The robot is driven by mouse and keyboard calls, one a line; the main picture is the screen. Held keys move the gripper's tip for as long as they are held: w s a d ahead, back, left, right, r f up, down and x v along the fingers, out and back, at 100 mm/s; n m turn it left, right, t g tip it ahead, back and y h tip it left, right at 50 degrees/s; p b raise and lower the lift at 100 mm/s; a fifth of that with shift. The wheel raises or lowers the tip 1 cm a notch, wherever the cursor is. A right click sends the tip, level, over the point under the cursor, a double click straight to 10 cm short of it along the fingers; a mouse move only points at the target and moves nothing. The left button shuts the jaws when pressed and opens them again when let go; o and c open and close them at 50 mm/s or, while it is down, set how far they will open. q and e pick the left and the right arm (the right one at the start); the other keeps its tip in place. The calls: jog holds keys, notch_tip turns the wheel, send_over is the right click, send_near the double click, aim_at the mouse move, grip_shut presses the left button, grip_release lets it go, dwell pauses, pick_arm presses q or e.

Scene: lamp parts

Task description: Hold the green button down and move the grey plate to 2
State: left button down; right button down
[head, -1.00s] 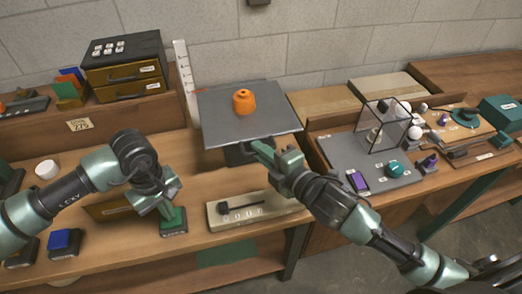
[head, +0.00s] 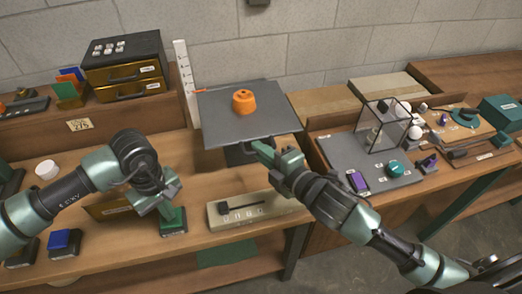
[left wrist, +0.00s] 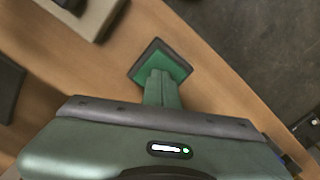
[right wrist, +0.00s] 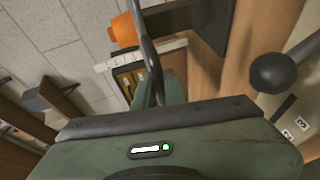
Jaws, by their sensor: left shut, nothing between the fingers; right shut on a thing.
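The grey plate (head: 222,118) stands level above the bench at the centre of the head view, with an orange weight-like object (head: 243,101) on it. My right gripper (head: 262,149) is shut on the dark handle under the plate's front edge; the handle (right wrist: 147,50) runs between its fingers in the right wrist view. A white upright scale (head: 184,75) stands left of the plate, with an orange pointer near the plate's corner; its numbers are too small to read. My left gripper (head: 170,206) is shut and empty, its tips down on the green button (left wrist: 178,68), which they partly cover.
A blue button (head: 64,240) sits further left on the bench. A beige slider box (head: 245,212) lies between my arms. A black drawer cabinet (head: 122,62) stands at the back left. A clear case (head: 384,125) and small parts fill the right bench.

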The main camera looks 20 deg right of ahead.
pick_arm(q)
jog(key=shift+s+f, duration=0.25)
jog(key=shift+f, duration=0.1)
pick_arm(e)
jog(key=shift+r, duration=0.1)
notch_tip(320, 180, up, 3)
jog(key=shift+f, duration=0.1)
jog(key=c, duration=1.5)
grip_release()
jog(key=shift+s+d, duration=0.1)
jog(key=v, duration=0.7)
jog(key=shift+s, duration=0.25)
pick_arm(q)
jog(key=shift+r, duration=0.1)
